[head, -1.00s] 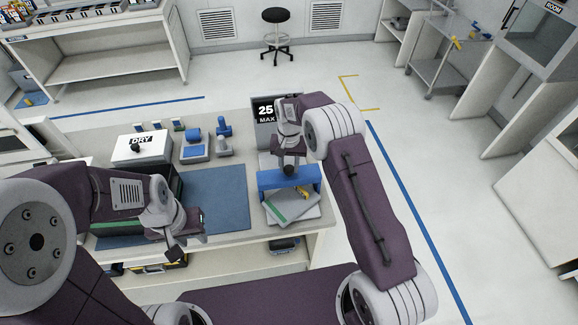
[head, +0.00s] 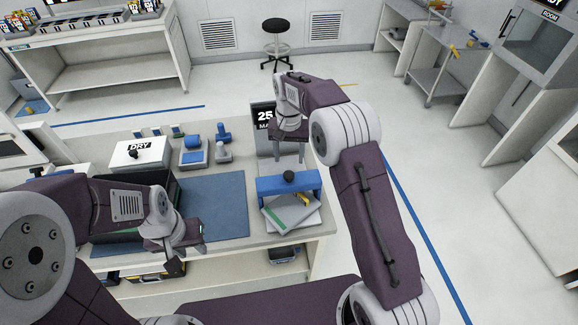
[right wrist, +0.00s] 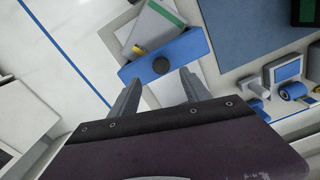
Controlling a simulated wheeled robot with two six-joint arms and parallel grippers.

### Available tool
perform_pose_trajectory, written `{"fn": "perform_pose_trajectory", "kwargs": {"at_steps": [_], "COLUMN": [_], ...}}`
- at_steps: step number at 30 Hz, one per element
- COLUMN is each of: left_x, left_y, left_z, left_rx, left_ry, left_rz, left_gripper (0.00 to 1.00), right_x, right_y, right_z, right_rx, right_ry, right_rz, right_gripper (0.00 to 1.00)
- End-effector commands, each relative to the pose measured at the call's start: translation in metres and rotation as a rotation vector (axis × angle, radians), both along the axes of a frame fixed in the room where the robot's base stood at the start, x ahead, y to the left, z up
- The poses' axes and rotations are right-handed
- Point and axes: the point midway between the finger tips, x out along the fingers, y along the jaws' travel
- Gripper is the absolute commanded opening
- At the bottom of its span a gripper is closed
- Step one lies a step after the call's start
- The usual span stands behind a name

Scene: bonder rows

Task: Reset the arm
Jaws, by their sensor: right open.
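My right gripper (head: 289,157) hangs open and empty above the blue bar (head: 265,186) with a black knob (head: 289,176). In the right wrist view its two fingers (right wrist: 160,77) are apart, with the blue bar (right wrist: 190,49) and knob (right wrist: 160,67) beyond them and nothing between them. The bar stands at the right end of the bench, by a grey, green-edged booklet (head: 291,211). My left gripper (head: 176,262) is low at the front of the bench, by the blue mat; its jaws are too unclear to read.
The bench holds a blue mat (head: 222,203), a white box lid marked DRY (head: 128,157), blue-and-white devices (head: 193,153) and a "25 MAX" sign (head: 263,116) behind the right gripper. Open floor lies to the right, with shelves (head: 440,75) beyond.

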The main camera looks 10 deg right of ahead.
Motion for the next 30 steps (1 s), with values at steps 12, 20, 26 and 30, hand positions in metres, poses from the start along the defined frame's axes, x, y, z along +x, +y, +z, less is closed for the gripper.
{"fn": "perform_pose_trajectory", "kwargs": {"at_steps": [12, 20, 26, 30], "left_x": [0.000, 0.000, 0.000, 0.000], "left_y": [0.000, 0.000, 0.000, 0.000], "left_z": [0.000, -0.012, -0.031, -0.041], "left_rx": [0.000, 0.000, 0.000, 0.000], "left_ry": [0.000, 0.000, 0.000, 0.000], "left_rz": [0.000, 0.000, 0.000, 0.000], "left_gripper": [0.36, 0.36, 0.36, 0.36], "right_x": [0.000, 0.007, -0.061, -0.123], "right_y": [0.000, -0.012, -0.044, -0.059], "right_z": [0.005, 0.032, 0.043, 0.020], "right_rx": [0.000, 0.011, 0.013, 0.016], "right_ry": [0.001, -0.073, -0.060, -0.059], "right_rz": [0.000, -0.028, -0.066, -0.035], "right_gripper": [0.55, 0.55, 0.55, 0.55]}}
